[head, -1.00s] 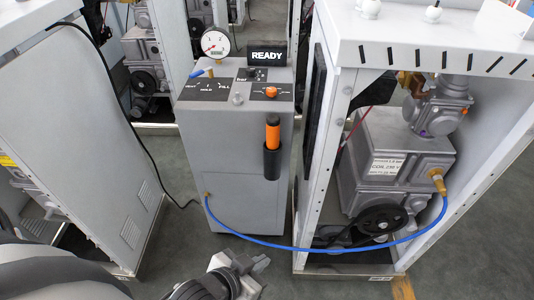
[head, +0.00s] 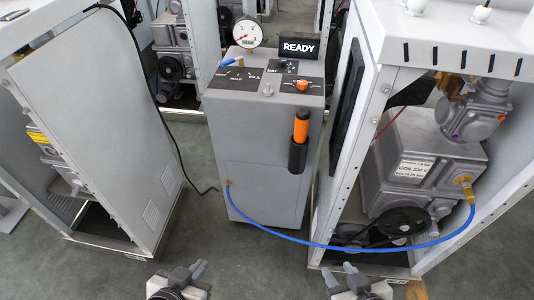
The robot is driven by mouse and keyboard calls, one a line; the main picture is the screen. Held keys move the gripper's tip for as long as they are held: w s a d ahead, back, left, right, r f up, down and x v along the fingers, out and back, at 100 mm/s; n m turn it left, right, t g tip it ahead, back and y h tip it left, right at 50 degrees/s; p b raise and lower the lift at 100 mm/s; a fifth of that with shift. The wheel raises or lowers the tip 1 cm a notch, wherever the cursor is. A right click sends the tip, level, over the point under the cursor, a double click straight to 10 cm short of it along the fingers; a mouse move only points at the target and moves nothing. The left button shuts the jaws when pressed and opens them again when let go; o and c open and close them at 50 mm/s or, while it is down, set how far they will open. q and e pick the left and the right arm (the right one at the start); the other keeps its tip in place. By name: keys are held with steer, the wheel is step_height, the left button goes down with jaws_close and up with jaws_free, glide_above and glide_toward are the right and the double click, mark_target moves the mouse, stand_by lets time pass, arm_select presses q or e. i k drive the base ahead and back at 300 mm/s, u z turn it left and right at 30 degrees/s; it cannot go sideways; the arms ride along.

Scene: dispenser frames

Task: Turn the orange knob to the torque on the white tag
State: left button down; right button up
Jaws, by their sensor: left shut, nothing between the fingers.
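The orange knob (head: 302,85) sits on a dark plate at the right of the grey dispenser's sloped top. An orange-handled tool (head: 301,126) stands in a black holder on the dispenser's front. A white label (head: 415,170) is on the grey pump unit inside the right frame; its small print is not readable for sure, and I cannot tell whether it is the white tag. My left gripper (head: 197,271) is shut and empty at the bottom, well short of the dispenser. My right gripper (head: 340,273) is low, near the right frame's base, apart from the knob; its jaw gap is unclear.
The grey dispenser (head: 265,180) carries a READY display (head: 299,48), a round gauge (head: 249,33) and a blue-handled lever (head: 231,63). A blue hose (head: 330,247) runs low from it to the pump. White cabinets flank it left (head: 95,130) and right. Floor before it is clear.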

mark_target(302, 85)
steer(key=k, duration=0.3)
steer(key=z, duration=0.3)
steer(key=i, duration=1)
steer(key=u, duration=1.1)
steer(key=i, duration=0.2)
steer(key=u, duration=0.3)
